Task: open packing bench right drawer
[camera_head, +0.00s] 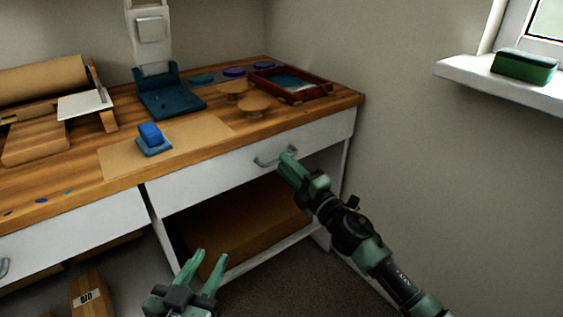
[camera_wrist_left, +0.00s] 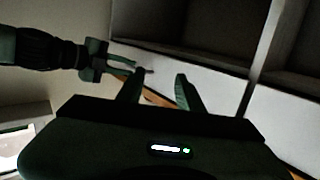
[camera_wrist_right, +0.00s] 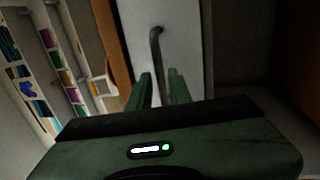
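The packing bench's right drawer (camera_head: 215,176) has a white front under the wooden top and looks flush with the bench. Its grey bar handle (camera_head: 266,160) is near the middle of the front. It also shows in the right wrist view (camera_wrist_right: 156,42), running down between the fingers. My right gripper (camera_head: 286,161) is at the handle's right end, its fingers close together on either side of the bar, seemingly shut on it. My left gripper (camera_head: 206,268) is open and empty, low in front of the bench's open shelf. It also shows in the left wrist view (camera_wrist_left: 160,88).
On the bench top lie a blue block (camera_head: 150,134), a dark red tray (camera_head: 290,86) and wooden discs (camera_head: 254,105). A cardboard box (camera_head: 245,213) fills the shelf below the drawer. A wall stands close to the bench's right. Floor in front is clear.

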